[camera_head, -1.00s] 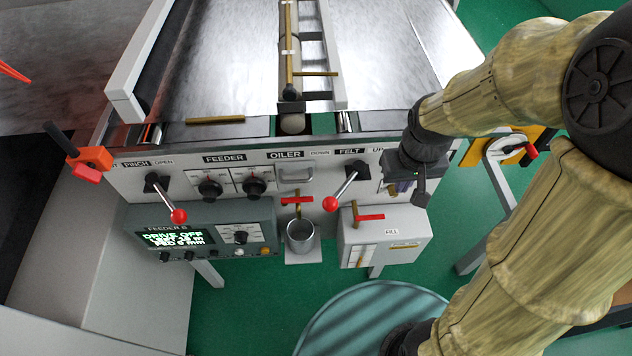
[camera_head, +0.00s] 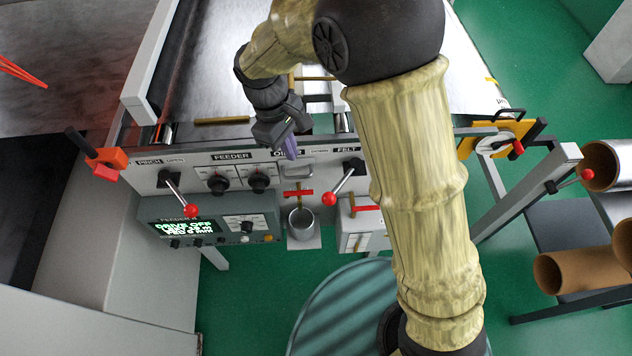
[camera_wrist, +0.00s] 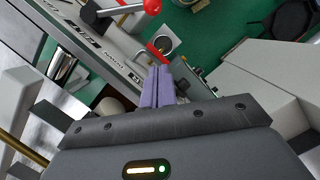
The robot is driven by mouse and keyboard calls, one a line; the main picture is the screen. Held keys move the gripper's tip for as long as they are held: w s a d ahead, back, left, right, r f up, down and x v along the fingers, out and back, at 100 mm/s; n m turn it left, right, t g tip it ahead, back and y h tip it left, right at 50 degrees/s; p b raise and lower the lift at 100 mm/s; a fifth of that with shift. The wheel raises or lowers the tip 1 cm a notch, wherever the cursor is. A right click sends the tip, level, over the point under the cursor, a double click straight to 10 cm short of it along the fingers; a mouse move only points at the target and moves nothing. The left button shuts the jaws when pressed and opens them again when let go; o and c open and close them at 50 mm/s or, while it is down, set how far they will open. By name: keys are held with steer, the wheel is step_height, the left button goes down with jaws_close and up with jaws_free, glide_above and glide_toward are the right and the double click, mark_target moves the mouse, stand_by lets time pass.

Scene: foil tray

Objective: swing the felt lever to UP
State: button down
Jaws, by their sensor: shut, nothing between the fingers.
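The felt lever (camera_head: 342,182) has a metal rod and a red ball knob. It slants from its black pivot on the front panel down and left, toward the DOWN label side. The FELT label (camera_head: 347,149) is visible; my arm hides the UP side. In the wrist view the lever's red knob (camera_wrist: 152,6) is at the top edge. My gripper (camera_head: 290,149) is shut and empty, its purple fingers by the OILER label, up and left of the knob and apart from the lever. The fingers also show in the wrist view (camera_wrist: 157,86).
Left of the lever are a red-handled tap (camera_head: 298,193), a metal cup (camera_head: 301,223) and a panel handle (camera_head: 298,171). The pinch lever (camera_head: 180,194) and feeder dials (camera_head: 218,183) are further left. A white box (camera_head: 352,232) sits below the lever, partly behind my arm.

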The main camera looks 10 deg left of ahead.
mark_target(342, 182)
steer(key=p+x, duration=0.1)
steer(key=x, duration=0.4)
steer(key=p+x, duration=0.1)
steer(key=x, duration=0.4)
steer(key=shift+s+d+r+p, duration=0.1)
steer(key=shift+d+p, duration=0.1)
steer(key=shift+p, duration=0.2)
steer(key=d, duration=0.1)
steer(key=d+p, duration=0.1)
steer(key=s+d, duration=0.1)
steer(key=shift+d+f+p, duration=0.25)
steer(key=shift+f+p, duration=0.05)
steer(key=shift+f, duration=0.1)
steer(key=shift+d, duration=0.15)
